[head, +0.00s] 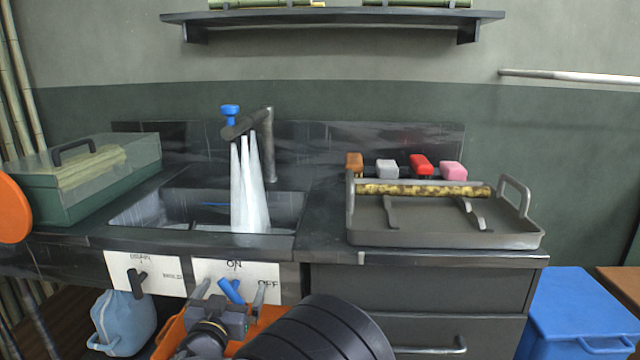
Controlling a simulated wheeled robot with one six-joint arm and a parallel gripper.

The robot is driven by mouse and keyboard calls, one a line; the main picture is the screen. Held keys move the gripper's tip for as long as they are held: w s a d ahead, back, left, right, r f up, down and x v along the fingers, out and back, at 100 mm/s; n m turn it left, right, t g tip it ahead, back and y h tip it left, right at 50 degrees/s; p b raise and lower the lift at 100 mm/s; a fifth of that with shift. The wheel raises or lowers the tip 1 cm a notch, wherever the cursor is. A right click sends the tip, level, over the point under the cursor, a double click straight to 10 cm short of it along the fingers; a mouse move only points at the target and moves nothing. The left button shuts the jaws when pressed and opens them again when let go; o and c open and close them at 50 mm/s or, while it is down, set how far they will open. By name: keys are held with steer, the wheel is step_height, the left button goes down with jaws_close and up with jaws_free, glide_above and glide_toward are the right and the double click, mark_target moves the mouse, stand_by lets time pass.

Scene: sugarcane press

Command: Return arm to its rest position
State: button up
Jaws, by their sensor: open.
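My arm comes in from the bottom of the head view. My gripper (231,290) is open, its two fingers spread in front of the white ON/OFF panel (262,270) under the sink. A blue valve handle (233,287) shows between the fingers and points toward ON. I cannot tell whether the fingers touch it. White water streams (245,185) run from the dark tap (268,140) into the sink (180,208).
A second panel (118,268) with a dark handle is to the left. A tray (440,238) holding a cane stalk (425,190) stands on the right counter. A green box (90,190) stands left. An orange container (172,338) and a blue bin (575,310) are below.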

steer(key=s+p, duration=0.3)
steer(key=s, duration=0.7)
steer(key=shift+s+a+n, duration=0.3)
steer(key=shift+s+a, duration=0.1)
